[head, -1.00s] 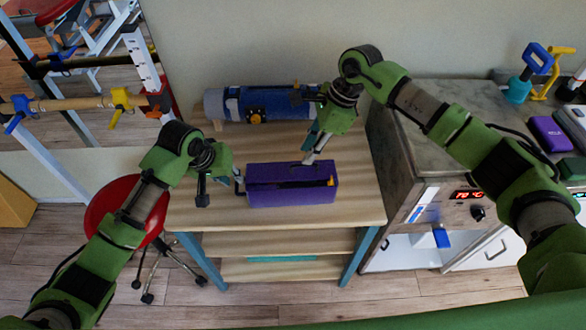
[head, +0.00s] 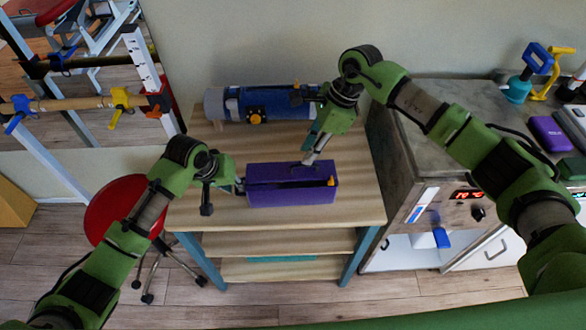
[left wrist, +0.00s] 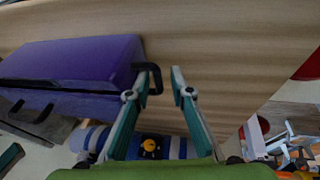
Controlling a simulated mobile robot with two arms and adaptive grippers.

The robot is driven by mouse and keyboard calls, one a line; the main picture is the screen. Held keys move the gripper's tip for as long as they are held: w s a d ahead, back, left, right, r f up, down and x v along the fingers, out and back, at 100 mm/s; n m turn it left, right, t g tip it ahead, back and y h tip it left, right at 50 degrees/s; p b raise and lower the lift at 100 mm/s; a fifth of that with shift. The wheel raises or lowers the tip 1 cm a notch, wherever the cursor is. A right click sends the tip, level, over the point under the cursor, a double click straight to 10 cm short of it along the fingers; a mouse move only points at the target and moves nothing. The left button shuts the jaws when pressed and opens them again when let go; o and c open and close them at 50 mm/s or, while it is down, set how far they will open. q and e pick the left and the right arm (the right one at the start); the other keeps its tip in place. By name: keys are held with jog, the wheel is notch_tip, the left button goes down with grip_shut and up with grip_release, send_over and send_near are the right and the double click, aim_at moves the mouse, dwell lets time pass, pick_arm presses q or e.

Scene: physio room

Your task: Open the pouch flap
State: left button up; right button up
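My left gripper (head: 237,187) is at the pouch's left end. In the left wrist view its fingers (left wrist: 158,82) are apart, and a black loop handle (left wrist: 153,70) on the pouch's end reaches between them, close to one finger. My right gripper (head: 308,160) points down at the pouch's top flap (head: 275,170). Its fingertips are too small to tell whether they hold anything.
A blue roll with straps (head: 265,104) lies behind the pouch on the wooden table (head: 355,205). A red stool (head: 112,210) stands left of the table. A cabinet with a heater display (head: 468,195) stands on the right. The table front is clear.

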pick_arm(q)
grip_shut()
pick_arm(e)
jog(key=shift+f, duration=0.15)
jog(key=shift+f, duration=2.25)
